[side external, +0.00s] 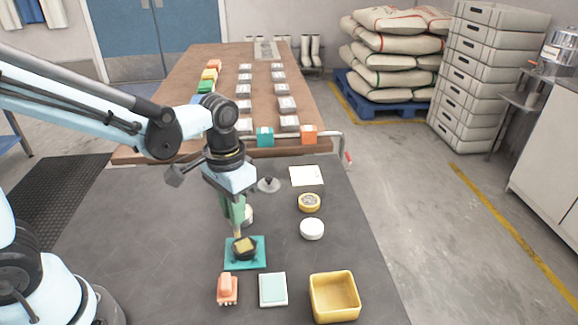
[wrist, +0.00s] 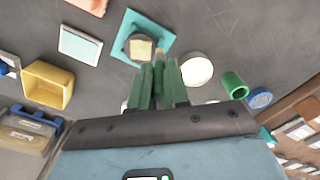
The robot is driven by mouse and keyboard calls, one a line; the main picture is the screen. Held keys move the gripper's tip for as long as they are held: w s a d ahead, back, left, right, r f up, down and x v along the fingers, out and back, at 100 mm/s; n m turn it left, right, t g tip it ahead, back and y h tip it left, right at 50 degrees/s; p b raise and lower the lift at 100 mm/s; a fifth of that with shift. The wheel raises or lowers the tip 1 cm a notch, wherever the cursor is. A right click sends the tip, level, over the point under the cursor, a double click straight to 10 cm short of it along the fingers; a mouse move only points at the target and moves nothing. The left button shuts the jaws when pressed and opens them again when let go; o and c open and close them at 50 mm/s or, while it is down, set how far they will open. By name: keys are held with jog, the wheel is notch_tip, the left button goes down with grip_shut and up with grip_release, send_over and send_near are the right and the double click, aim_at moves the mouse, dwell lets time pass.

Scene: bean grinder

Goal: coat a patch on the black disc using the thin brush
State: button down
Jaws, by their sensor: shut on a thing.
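The black disc (side external: 235,251) lies on a teal square mat (side external: 260,262) at the front middle of the dark table. A tan-yellow patch covers much of its top. The disc (wrist: 130,48) and mat (wrist: 165,38) also show at the top of the wrist view. My gripper (side external: 238,217) is just above the back of the disc, pointing down. In the wrist view its green fingers (wrist: 159,85) are shut on the thin brush (wrist: 158,68), between them. The brush's pale tip is at the disc's edge in that view. I cannot tell whether it touches.
In front of the mat are an orange block-like thing (side external: 227,289), a pale flat tray (side external: 272,302) and a yellow bin (side external: 334,312). A white round lid (side external: 312,229) and a yellow-rimmed jar (side external: 309,203) stand to the right. A green cup (wrist: 233,85) shows in the wrist view.

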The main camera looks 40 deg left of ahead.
jog(key=d, duration=0.1)
jog(key=s+d, duration=0.1)
jog(key=d, duration=0.1)
jog(key=s+d, duration=0.1)
jog(key=d, duration=0.1)
jog(key=shift+s+d, duration=0.1)
jog(key=shift+d, duration=0.05)
notch_tip(320, 180, up, 8)
dwell(0.6)
dwell(0.6)
